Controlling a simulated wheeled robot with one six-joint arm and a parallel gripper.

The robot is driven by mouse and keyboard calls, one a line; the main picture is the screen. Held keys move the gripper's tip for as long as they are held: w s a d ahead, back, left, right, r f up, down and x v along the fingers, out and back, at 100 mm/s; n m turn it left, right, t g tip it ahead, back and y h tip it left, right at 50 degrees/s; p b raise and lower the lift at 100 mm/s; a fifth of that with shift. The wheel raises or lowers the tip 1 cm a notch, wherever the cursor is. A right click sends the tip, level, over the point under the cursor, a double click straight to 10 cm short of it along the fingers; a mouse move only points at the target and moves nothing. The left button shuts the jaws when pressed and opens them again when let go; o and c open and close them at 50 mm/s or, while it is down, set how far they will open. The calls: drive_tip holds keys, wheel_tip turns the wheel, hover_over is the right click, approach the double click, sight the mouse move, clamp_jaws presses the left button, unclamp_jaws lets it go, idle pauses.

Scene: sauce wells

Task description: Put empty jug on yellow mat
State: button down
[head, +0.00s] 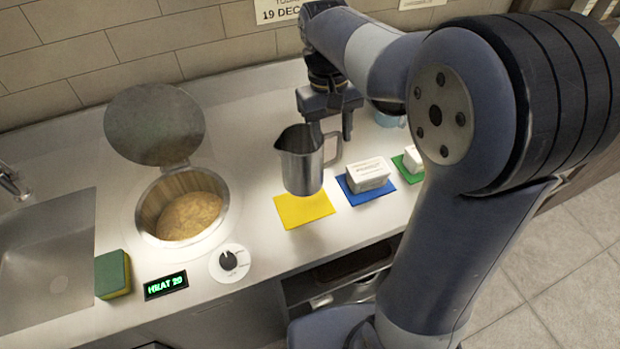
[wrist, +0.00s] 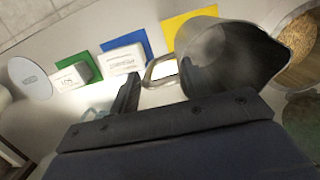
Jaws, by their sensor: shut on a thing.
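The metal jug (head: 301,165) is upright and held by my gripper (head: 328,138), over or just behind the yellow mat (head: 304,212) in the head view. I cannot tell whether its base touches the mat. In the wrist view the jug (wrist: 222,52) looks empty inside, with its handle towards the left. My gripper (wrist: 158,100) is shut on the jug; the exact contact is partly hidden. The yellow mat also shows in the wrist view (wrist: 184,24) behind the jug.
A well of sauce (head: 187,215) with a raised round lid (head: 154,125) lies to the left. A blue mat (head: 348,192) and a green mat (head: 402,172) on the right bear white blocks. A sponge (head: 113,274) and dial (head: 230,262) sit near the front edge.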

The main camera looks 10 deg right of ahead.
sight(330, 162)
wheel_tip(330, 162, down, 9)
drive_tip(key=shift+p, duration=0.35)
drive_tip(key=shift+f, duration=0.2)
drive_tip(key=c, duration=0.7)
unclamp_jaws()
drive_tip(key=r, duration=0.4)
drive_tip(key=w+r, duration=0.1)
drive_tip(key=r, duration=0.3)
drive_tip(key=a+r, duration=0.1)
drive_tip(key=r, duration=0.3)
drive_tip(key=shift+w+r, duration=0.15)
